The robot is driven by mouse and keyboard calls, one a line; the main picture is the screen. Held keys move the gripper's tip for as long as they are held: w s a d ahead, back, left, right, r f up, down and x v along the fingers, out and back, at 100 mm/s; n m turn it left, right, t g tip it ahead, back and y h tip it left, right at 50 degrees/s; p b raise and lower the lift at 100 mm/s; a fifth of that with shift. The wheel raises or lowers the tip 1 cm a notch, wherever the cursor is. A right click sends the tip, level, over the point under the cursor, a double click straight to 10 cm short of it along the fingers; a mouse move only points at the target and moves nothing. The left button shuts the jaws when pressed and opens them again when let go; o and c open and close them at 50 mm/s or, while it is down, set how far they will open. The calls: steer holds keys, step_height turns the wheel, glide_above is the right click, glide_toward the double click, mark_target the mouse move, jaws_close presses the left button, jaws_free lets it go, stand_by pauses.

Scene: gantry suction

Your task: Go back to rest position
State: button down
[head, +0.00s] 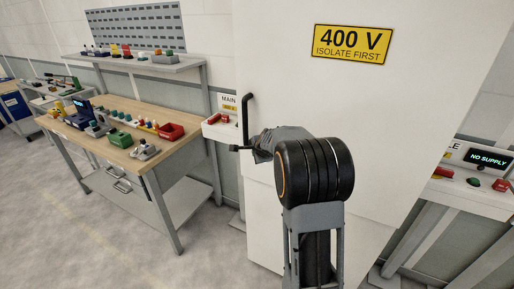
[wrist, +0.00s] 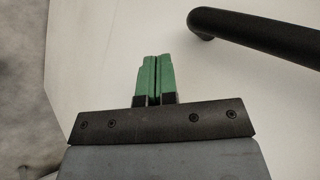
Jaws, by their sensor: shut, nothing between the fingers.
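My gripper (wrist: 154,78) shows in the wrist view with its two green fingers together and nothing between them. A black bar handle (wrist: 260,32) is in the upper right of that view, apart from the fingers in the picture. In the head view the handle (head: 246,120) stands upright at the left side of a tall white cabinet (head: 400,110). My arm reaches toward the cabinet there, its end just right of the handle's lower end. The fingers cannot be made out in the head view.
A wooden workbench (head: 110,150) with several small parts and a red bin (head: 171,132) stands at the left. A shelf (head: 150,65) is behind it. A panel reading NO SUPPLY (head: 488,158) is at the right. The floor (head: 60,230) at the front left is clear.

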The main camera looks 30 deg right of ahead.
steer(key=s+a+r+p, duration=0.1)
steer(key=s+a+r, duration=0.2)
steer(key=a+r, duration=0.3)
steer(key=shift+s, duration=0.4)
steer(key=shift+a+r, duration=0.1)
steer(key=shift+a, duration=0.05)
steer(key=s+a+n+g, duration=0.1)
steer(key=s+a+n, duration=0.2)
steer(key=s+n, duration=0.3)
steer(key=s+a+f+n+g+y+b, duration=0.1)
steer(key=s+a+n, duration=0.3)
steer(key=s+n, duration=0.3)
steer(key=s+a+f+n+g, duration=0.1)
steer(key=s+a+n, duration=0.3)
steer(key=s, duration=0.9)
steer(key=n+g, duration=0.1)
steer(key=n, duration=0.1)
steer(key=shift+s+a+n+y, duration=0.2)
steer(key=shift+n+y, duration=0.1)
steer(key=shift+n, duration=0.1)
